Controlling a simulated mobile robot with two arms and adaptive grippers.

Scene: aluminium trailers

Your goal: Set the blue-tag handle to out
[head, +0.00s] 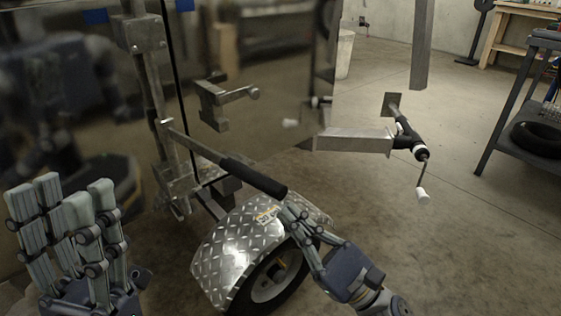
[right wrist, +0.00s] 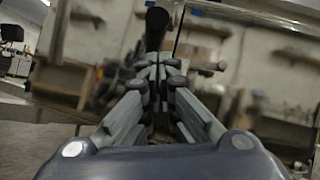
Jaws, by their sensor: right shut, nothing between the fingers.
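A lever handle with a black grip (head: 253,176) juts out to the right and toward me from a vertical bar on the trailer's metal door. In the right wrist view the black grip (right wrist: 158,25) shows just beyond the closed fingertips (right wrist: 160,62); contact is unclear. My left gripper (head: 75,192) is open and empty at lower left.
A diamond-plate fender (head: 225,245) over a wheel (head: 270,282) lies below the handle. A jack with a crank (head: 422,165) stands out to the right. Floor between is clear.

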